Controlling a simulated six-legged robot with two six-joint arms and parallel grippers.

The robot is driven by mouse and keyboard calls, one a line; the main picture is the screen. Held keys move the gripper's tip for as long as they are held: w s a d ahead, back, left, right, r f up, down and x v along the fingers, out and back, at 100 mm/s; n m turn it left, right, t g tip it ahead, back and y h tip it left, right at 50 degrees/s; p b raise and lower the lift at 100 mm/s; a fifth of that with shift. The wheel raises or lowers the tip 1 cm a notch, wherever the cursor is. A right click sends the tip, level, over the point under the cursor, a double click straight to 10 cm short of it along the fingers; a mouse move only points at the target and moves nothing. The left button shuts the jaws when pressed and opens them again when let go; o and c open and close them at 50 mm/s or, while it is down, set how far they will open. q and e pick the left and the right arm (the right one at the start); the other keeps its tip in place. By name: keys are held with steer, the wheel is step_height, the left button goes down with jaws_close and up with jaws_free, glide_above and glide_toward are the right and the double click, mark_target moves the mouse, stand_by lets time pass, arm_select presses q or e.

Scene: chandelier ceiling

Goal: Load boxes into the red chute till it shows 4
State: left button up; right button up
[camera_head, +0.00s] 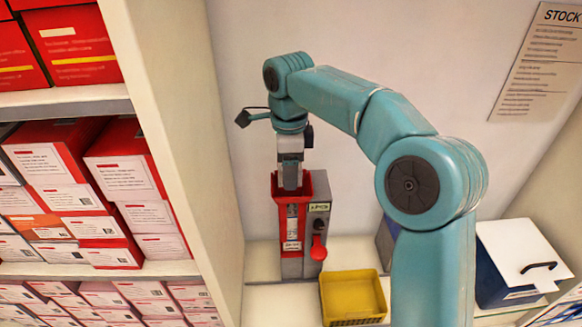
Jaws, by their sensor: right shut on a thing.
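The red chute (276,190) stands upright against the back wall, with a flared red mouth and a grey lower body. Through its front slot, a pale box with red marks (292,246) shows low down. A small display (319,207) is on the grey housing at its right; its figure is too small to read. A red lever knob (318,249) sits below the display. My right gripper (291,180) points down into the chute's mouth and is shut on a box, mostly hidden by the fingers and the rim. My left gripper is out of view.
A yellow bin (352,295) stands right of the chute's base. A white-lidded blue case (520,262) is at the right. A stock notice (540,65) hangs on the wall.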

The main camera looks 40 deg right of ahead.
steer(key=shift+s+d, duration=0.1)
steer(key=shift+f, duration=0.3)
steer(key=shift+f+b, duration=0.25)
steer(key=shift+b, duration=0.25)
steer(key=shift+f, duration=0.25)
steer(key=shift+f+b, duration=0.25)
steer(key=shift+b, duration=0.05)
steer(key=shift+r, duration=0.1)
steer(key=o, duration=1.1)
